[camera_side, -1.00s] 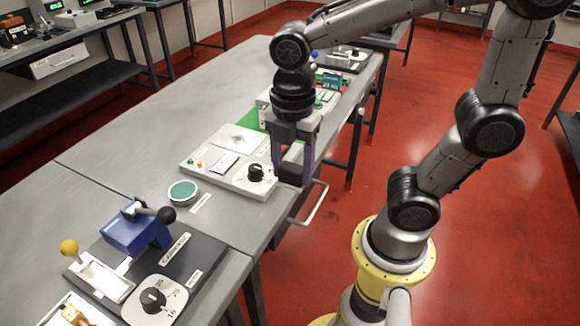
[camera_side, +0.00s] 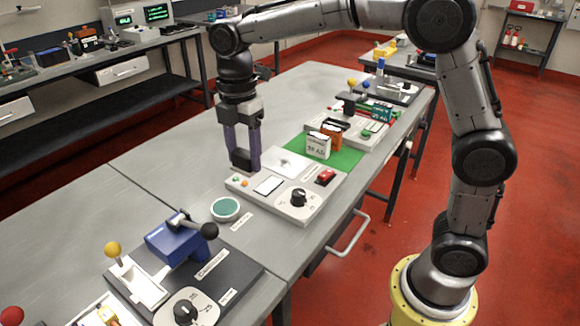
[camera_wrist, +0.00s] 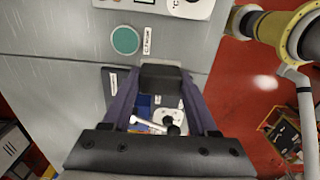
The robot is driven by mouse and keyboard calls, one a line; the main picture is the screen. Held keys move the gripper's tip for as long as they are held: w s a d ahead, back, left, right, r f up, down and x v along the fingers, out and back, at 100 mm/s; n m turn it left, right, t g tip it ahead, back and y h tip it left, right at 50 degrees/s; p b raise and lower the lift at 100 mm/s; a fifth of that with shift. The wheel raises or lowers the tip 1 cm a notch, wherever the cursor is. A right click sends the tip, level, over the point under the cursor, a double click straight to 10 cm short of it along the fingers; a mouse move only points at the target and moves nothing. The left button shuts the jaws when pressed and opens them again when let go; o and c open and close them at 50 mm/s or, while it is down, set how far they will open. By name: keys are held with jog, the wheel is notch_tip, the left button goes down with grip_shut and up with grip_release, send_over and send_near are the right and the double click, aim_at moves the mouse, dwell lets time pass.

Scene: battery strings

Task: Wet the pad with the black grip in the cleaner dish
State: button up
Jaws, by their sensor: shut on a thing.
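My gripper (camera_side: 242,160) is shut on a black block, the black grip (camera_side: 241,158) of the pad. The grip also shows between the fingers in the wrist view (camera_wrist: 165,82). The pad's underside face cannot be made out. The cleaner dish (camera_side: 225,208) is a round, pale-rimmed dish with a green inside, set on the grey table. It also shows in the wrist view (camera_wrist: 125,40), up and left of the grip. In the side view my gripper is above and behind the dish, apart from it, near the far left edge of the white panel.
The white panel (camera_side: 315,208) with a black knob (camera_side: 299,197) and a red switch (camera_side: 325,176) stands right of the dish. A dark base with a blue device (camera_side: 174,244) and yellow-ball lever (camera_side: 113,249) stands in front. The grey table left of the dish is clear.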

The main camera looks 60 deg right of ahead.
jog(key=w+f, duration=0.3)
jog(key=w, duration=0.2)
send_over(225, 207)
notch_tip(225, 207, down, 4)
jog(key=shift+f, duration=3.45)
jog(key=shift+f, duration=0.65)
jog(key=shift+r, duration=0.15)
notch_tip(225, 207, up, 7)
